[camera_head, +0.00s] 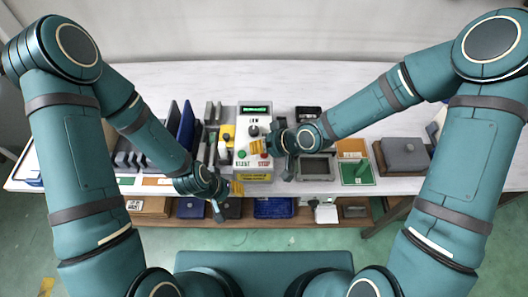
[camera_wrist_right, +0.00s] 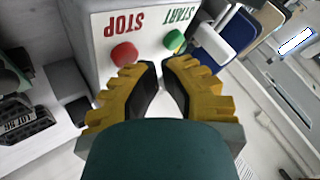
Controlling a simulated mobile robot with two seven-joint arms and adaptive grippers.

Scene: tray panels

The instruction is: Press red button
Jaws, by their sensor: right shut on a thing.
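The control box (camera_head: 254,128) is white with a lit green display and stands in the middle of the table. In the right wrist view its panel (camera_wrist_right: 148,12) appears upside down. The red button (camera_wrist_right: 124,53) sits by the word STOP, and the green button (camera_wrist_right: 174,40) by START. My right gripper (camera_wrist_right: 160,66) has its yellow fingertips close together just in front of the panel, near both buttons. What lies between its fingers cannot be made out. In the head view my right gripper (camera_head: 258,147) covers part of the panel. My left gripper (camera_head: 235,190) hovers before the box's front left; its opening is unclear.
A dark blue panel (camera_head: 186,125) and grey slotted racks stand left of the box. A grey tray (camera_head: 316,168), a green plate (camera_head: 356,173) and a grey case (camera_head: 405,154) lie to the right. Several bins sit on a shelf below. The table's back strip is clear.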

